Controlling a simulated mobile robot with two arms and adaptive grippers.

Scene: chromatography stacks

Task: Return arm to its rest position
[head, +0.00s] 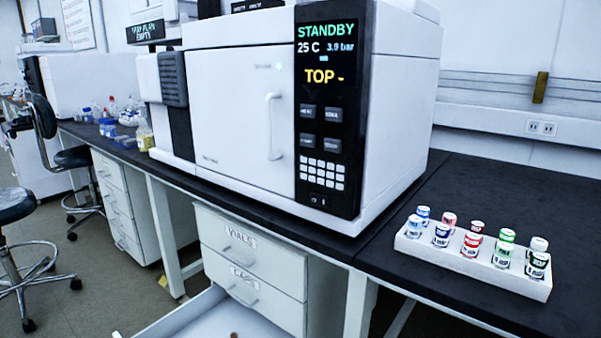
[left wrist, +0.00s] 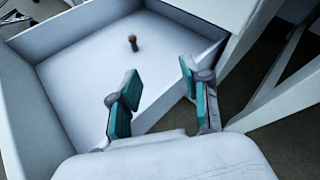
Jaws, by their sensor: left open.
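My left gripper (left wrist: 163,100) shows in the left wrist view, with its two teal-padded fingers apart and nothing between them. It is over the near edge of an open white drawer (left wrist: 60,110). A small brown object (left wrist: 132,43) stands in the drawer, beyond the fingers and apart from them. The same drawer (head: 172,316) shows at the bottom of the head view, pulled out, with the small brown object (head: 233,335) just at the lower edge. Neither gripper shows in the head view.
A white instrument (head: 235,110) reading STANDBY stands on the black bench. A white rack (head: 470,262) of several capped vials sits at the right. Shut drawers (head: 250,250) labelled VIALS and CAPS are under the bench. Stools (head: 20,205) stand at the left.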

